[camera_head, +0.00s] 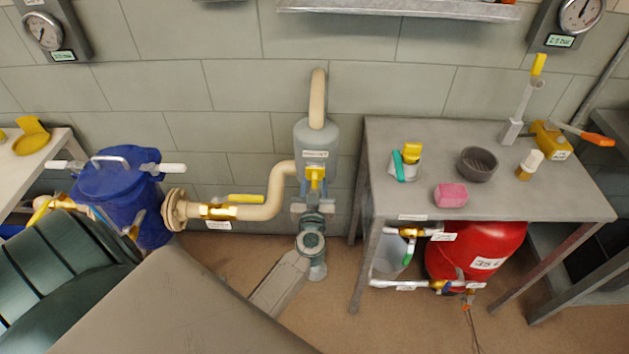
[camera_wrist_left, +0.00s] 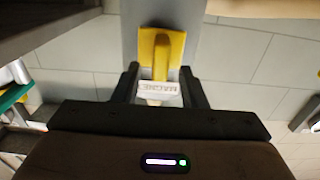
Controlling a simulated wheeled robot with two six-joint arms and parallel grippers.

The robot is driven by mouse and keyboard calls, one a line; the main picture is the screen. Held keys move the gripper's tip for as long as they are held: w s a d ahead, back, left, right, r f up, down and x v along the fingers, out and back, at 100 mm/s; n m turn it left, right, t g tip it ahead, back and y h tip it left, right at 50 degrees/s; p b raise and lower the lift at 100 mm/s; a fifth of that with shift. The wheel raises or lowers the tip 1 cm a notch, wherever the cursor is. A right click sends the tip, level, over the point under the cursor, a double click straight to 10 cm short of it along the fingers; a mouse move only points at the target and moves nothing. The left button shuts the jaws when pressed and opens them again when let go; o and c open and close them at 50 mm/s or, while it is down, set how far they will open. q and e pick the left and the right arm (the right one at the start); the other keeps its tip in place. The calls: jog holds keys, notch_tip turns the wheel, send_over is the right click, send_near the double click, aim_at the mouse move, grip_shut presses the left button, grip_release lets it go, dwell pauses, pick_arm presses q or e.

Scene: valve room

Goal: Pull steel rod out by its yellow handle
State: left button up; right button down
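The yellow handle (camera_head: 315,177) is on the front of an upright grey housing (camera_head: 314,134), under a small white label. No steel rod can be seen at the handle. In the left wrist view the yellow handle (camera_wrist_left: 160,52) shows against the grey housing, with the white label plate (camera_wrist_left: 158,88) upside down. My left gripper (camera_head: 313,204) is close in front of and just below the handle. In the left wrist view its two dark fingers (camera_wrist_left: 161,88) stand apart, one on each side of the handle, with visible gaps. My right gripper is not in view.
A beige pipe (camera_head: 262,211) with a yellow lever joins the housing from the left. A blue drum (camera_head: 118,200) stands further left. A red tank (camera_head: 470,250) is underneath.

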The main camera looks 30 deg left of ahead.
pick_arm(q)
jog(key=shift+x, duration=0.85)
